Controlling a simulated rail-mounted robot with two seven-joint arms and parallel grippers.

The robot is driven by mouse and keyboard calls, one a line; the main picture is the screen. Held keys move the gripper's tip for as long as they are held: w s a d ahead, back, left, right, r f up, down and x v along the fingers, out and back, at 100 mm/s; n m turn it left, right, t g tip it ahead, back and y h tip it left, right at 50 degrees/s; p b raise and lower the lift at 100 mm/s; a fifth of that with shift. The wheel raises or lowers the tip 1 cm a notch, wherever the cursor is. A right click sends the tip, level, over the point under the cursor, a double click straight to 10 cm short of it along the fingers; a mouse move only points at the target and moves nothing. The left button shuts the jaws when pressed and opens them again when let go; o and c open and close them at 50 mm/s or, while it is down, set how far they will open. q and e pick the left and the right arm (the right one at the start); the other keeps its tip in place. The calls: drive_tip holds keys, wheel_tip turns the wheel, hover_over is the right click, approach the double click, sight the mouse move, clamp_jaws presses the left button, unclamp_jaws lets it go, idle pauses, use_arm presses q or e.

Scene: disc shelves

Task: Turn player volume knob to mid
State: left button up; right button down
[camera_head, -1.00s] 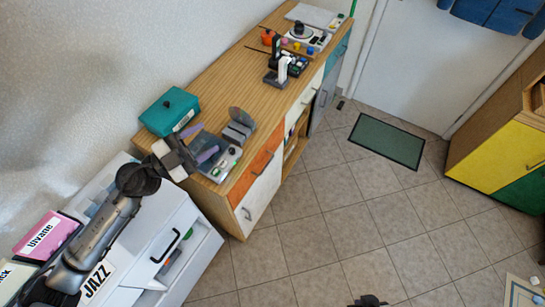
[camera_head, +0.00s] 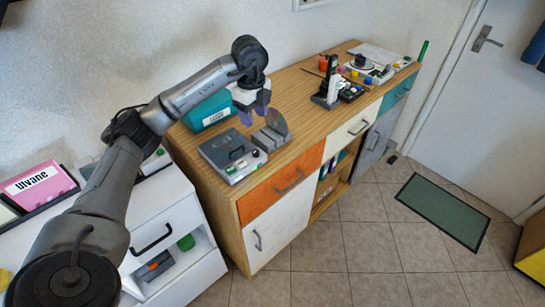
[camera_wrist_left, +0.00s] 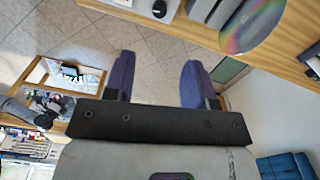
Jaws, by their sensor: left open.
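The player (camera_head: 222,146) is a flat grey device on the wooden sideboard, with small controls along its front edge. In the left wrist view, part of the player (camera_wrist_left: 140,5) shows at the top edge, with a round black knob (camera_wrist_left: 159,9). I cannot read the knob's setting. My left gripper (camera_head: 253,116) has purple fingertips and hangs above the sideboard, behind the player and beside the disc rack. My right gripper is not in view.
A grey rack (camera_head: 268,137) with a shiny disc (camera_head: 277,122) stands right of the player. A teal box (camera_head: 208,110) is behind it. A black stand (camera_head: 327,88) and a turntable (camera_head: 367,65) are farther along. The sideboard middle (camera_head: 300,105) has bare room.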

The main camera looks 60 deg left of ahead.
sight(256, 151)
use_arm(q)
wheel_tip(256, 151, down, 13)
drive_tip(key=b, duration=0.5)
drive_tip(key=shift+f, duration=0.2)
drive_tip(key=c, duration=0.9)
